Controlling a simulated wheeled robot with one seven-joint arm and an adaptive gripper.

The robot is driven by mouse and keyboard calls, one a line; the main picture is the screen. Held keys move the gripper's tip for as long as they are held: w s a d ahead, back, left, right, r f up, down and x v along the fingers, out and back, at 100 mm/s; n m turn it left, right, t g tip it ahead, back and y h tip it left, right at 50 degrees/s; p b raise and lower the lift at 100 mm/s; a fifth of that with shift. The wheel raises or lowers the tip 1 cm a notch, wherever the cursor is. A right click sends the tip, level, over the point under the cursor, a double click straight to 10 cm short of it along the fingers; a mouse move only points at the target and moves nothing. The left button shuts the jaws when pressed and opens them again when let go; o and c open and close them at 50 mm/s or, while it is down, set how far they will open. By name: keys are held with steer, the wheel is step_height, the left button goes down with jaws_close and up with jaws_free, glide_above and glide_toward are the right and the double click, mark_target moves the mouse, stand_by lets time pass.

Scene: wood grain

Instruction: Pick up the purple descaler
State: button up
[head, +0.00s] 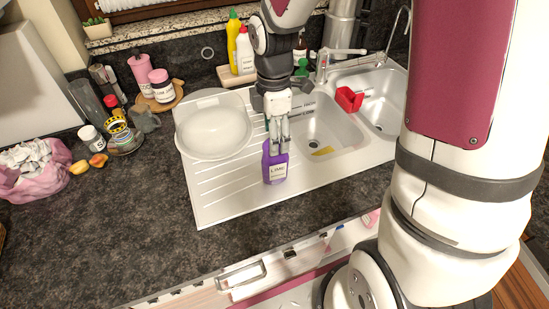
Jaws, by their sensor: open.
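The purple descaler (276,168) is a small purple bottle with a pale label. It stands upright on the ribbed drainboard, left of the sink bowls, in the head view. My gripper (278,146) points down at the bottle's top, with its fingers apart. The fingertips overlap the bottle's neck in the picture and partly hide its top. I cannot tell whether they touch it.
A white bowl (213,128) sits on the drainboard close to the left of my gripper. The sink bowl (325,128) is to the right, with a red holder (349,99) on its divider. Yellow (233,42) and white bottles stand behind. The dark counter (130,225) at left front is clear.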

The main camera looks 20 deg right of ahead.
mark_target(275, 157)
steer(key=f, duration=0.5)
steer(key=shift+s+f+p, duration=0.2)
steer(key=shift+f+p, duration=0.15)
steer(key=shift+c, duration=0.5)
jaws_close()
